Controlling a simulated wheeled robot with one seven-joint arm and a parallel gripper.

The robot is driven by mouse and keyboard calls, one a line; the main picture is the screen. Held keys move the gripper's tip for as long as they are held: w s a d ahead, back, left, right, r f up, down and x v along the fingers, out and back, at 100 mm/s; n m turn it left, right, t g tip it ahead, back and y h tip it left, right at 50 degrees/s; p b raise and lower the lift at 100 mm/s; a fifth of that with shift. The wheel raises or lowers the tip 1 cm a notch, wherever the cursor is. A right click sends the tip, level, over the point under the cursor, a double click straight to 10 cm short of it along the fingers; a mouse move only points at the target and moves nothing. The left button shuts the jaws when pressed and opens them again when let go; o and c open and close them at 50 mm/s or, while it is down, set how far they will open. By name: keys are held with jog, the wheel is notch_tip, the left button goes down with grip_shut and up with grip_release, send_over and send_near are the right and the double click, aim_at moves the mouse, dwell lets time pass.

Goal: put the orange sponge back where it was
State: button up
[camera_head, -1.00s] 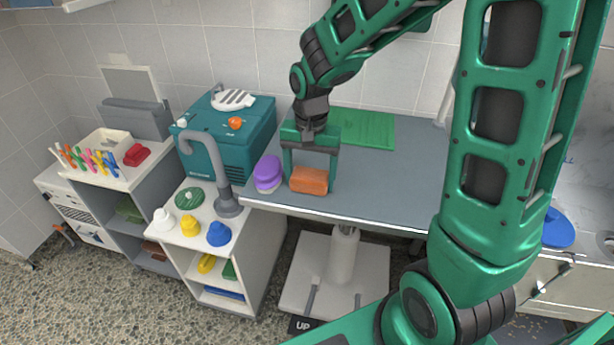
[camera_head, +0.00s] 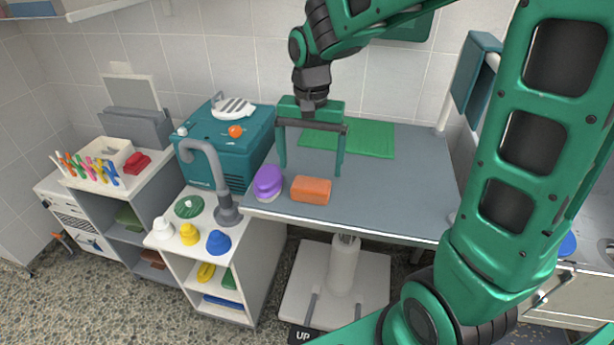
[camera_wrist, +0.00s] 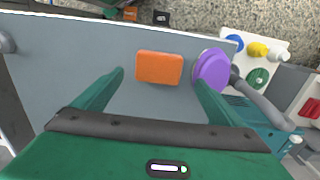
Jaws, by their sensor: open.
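The orange sponge (camera_head: 311,190) lies flat on the grey table top (camera_head: 390,190), near its front edge. It also shows in the wrist view (camera_wrist: 159,67), ahead of the fingers and between their lines. My gripper (camera_head: 310,172) is open and empty, raised above and behind the sponge. In the wrist view my gripper (camera_wrist: 160,82) has its fingers spread wide with nothing held. A purple brush or sponge with a pale base (camera_head: 268,182) stands just left of the orange sponge, with a small gap between them.
A green mat (camera_head: 365,138) lies at the back of the table. A teal box (camera_head: 225,145) stands left. A grey tap (camera_head: 215,175) and white, yellow and blue bottles (camera_head: 190,234) are on a low white shelf unit. The table's right part is clear.

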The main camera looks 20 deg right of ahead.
aim_at(310, 184)
jog(key=s+d+r, duration=0.4)
jog(key=s+d, duration=0.6)
jog(key=d, duration=0.2)
jog(key=s+d+f, duration=0.1)
jog(key=s+d, duration=0.1)
jog(key=s, duration=0.4)
jog(key=s+d+f, duration=0.2)
jog(key=s+d, duration=0.1)
jog(key=s, duration=0.4)
jog(key=shift+s+n, duration=0.2)
jog(key=shift+n, duration=0.2)
jog(key=shift+w+f, duration=0.25)
jog(key=shift+w, duration=0.35)
jog(key=shift+c, duration=0.7)
